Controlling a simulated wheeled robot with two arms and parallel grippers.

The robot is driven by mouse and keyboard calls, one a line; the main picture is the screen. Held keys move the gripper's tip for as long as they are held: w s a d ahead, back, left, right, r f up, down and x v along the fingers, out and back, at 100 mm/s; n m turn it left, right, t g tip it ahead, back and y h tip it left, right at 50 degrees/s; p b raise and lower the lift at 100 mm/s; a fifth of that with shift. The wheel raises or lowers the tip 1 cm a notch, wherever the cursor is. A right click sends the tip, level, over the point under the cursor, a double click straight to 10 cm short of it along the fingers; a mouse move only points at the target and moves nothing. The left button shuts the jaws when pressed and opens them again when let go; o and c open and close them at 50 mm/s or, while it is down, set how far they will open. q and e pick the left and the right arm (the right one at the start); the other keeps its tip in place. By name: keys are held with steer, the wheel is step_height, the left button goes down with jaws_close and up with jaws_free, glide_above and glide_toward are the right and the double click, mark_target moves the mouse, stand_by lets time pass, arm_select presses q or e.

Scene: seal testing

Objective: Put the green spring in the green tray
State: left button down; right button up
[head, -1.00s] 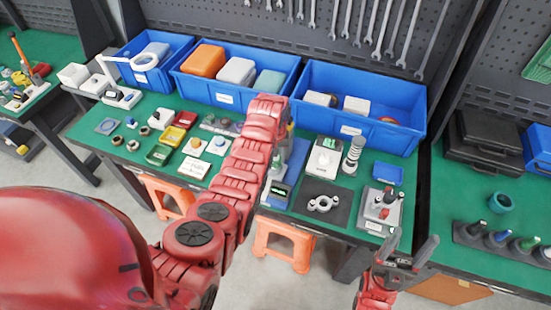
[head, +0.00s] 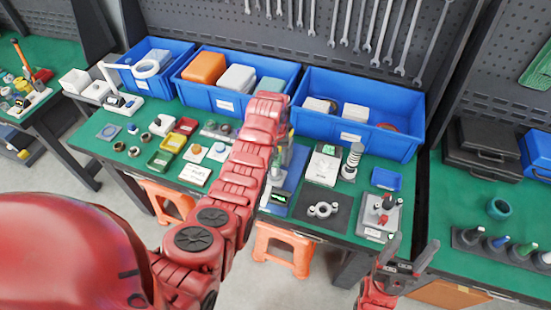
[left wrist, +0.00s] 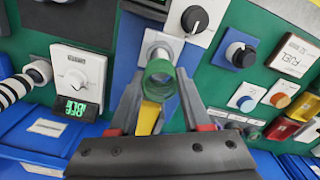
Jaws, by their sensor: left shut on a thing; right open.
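The green spring (left wrist: 160,76) shows in the left wrist view as a green ring between my left gripper's fingers. My left gripper (left wrist: 160,88) is shut on it, above or beside a blue fixture (left wrist: 190,62) with a grey post; I cannot tell whether the spring touches it. In the head view my left gripper (head: 284,150) is at the blue fixture, partly hidden by my arm. The green tray (head: 160,161) lies on the bench left of it, in front of the yellow and red trays. My right gripper (head: 411,246) is open and empty near the bench's front edge.
A yellow tray (head: 173,142) and a red tray (head: 186,125) adjoin the green tray. A white dial box (head: 324,163), a black mat (head: 322,205) with grey rings and a striped cylinder (head: 351,160) stand right of my left gripper. Blue bins (head: 350,137) line the back.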

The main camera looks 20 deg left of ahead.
arm_select(q)
steer(key=shift+r, duration=1.35)
